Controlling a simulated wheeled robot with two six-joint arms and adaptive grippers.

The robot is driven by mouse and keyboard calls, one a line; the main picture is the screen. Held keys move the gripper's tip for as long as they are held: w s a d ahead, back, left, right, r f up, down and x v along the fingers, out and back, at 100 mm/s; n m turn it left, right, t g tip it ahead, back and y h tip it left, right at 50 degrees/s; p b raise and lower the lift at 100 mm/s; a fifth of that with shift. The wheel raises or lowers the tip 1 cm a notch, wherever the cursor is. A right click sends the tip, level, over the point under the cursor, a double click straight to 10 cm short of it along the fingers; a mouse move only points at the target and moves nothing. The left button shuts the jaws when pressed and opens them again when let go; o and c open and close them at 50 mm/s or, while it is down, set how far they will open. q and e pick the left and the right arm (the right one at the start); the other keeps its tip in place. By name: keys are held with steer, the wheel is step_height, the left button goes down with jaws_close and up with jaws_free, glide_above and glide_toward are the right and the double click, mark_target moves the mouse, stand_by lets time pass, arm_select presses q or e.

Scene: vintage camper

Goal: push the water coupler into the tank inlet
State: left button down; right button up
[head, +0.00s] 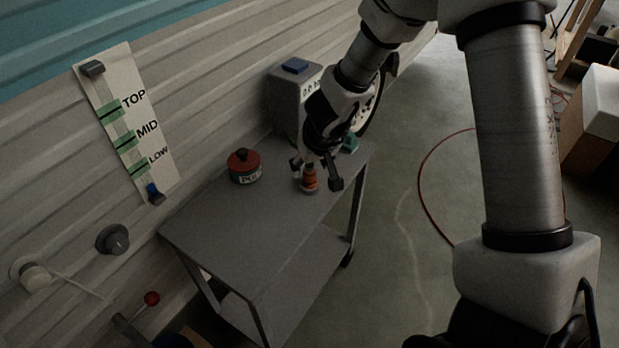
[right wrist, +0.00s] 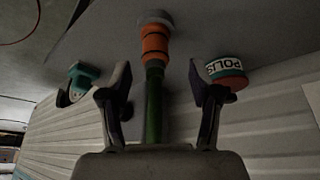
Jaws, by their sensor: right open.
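The water coupler (head: 310,180) is an orange piece with dark bands and a pale end, upright on the grey cart. My right gripper (head: 316,176) is open just above and around it, pointing down. In the right wrist view the coupler (right wrist: 155,45) lies beyond the gap between the open fingers (right wrist: 160,105), with a green stem (right wrist: 153,105) running from it between them. No finger visibly touches it. A dark grey round fitting (head: 113,239) and a white round fitting (head: 30,275) are on the camper wall; I cannot tell which is the tank inlet. My left gripper is not in view.
The cart top (head: 255,225) is clear at its near end. A red-lidded polish tin (head: 244,167) stands left of the coupler. A grey box (head: 290,100) and a teal item (head: 350,143) are behind. A red hose (head: 425,165) lies on the floor.

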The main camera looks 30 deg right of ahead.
mark_target(311, 171)
steer(key=b+x, duration=0.2)
steer(key=x, duration=0.1)
steer(key=b+x, duration=0.1)
steer(key=shift+d+f, duration=0.3)
steer(key=shift+f, duration=0.1)
steer(key=shift+w+f, duration=0.1)
steer(key=shift+f, duration=0.2)
steer(key=shift+r, duration=0.15)
steer(key=c, duration=1.2)
